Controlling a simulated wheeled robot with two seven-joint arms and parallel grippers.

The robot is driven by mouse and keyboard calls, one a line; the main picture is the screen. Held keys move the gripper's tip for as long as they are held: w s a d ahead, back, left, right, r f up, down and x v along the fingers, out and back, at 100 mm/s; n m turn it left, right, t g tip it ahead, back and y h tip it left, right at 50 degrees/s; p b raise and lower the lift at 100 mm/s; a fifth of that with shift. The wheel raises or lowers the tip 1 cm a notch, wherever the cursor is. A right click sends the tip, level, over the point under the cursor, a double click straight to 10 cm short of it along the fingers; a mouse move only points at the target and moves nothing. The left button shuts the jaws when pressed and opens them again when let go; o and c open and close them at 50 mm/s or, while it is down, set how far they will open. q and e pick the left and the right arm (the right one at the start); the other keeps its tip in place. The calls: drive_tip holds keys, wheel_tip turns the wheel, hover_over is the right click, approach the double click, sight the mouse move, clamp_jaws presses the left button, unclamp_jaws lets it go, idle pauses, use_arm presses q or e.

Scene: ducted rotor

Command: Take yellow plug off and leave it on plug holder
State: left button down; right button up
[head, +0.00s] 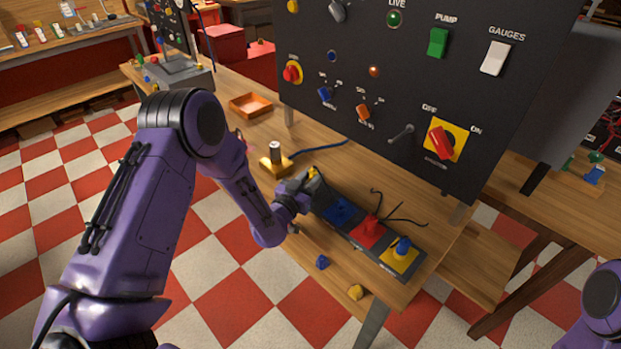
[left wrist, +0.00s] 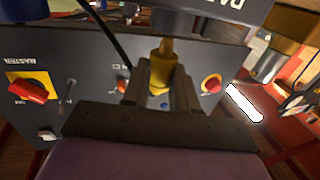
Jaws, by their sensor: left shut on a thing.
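My left gripper (head: 308,180) is shut on the yellow plug (head: 313,172), at the left end of a dark strip (head: 354,240) on the bench. The left wrist view shows the yellow plug (left wrist: 162,68) between both fingers (left wrist: 158,82), with a black cable near it. Whether the plug touches anything beneath is hidden. The strip has a blue pad (head: 334,216), a red pad (head: 362,238) with a red plug (head: 370,223), and a yellow pad (head: 398,263) with a blue plug (head: 402,245). A gold base with an upright metal cylinder (head: 275,153) stands left of the gripper. I cannot tell which is the plug holder.
A black control panel (head: 400,85) with switches and knobs rises behind the strip. An orange tray (head: 250,105) lies at the back left. Loose black cables rise near the red plug.

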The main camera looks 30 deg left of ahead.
use_arm(q)
drive_tip(key=shift+f+b, duration=1)
drive_tip(key=shift+f, duration=0.1)
drive_tip(key=c, duration=0.8)
unclamp_jaws()
drive_tip(key=s+b, duration=0.1)
drive_tip(key=s, duration=0.2)
drive_tip(key=s+b, duration=0.1)
drive_tip(key=s, duration=0.3)
drive_tip(key=s+a+b, duration=0.1)
drive_tip(key=s, duration=0.2)
drive_tip(key=shift+s, duration=0.3)
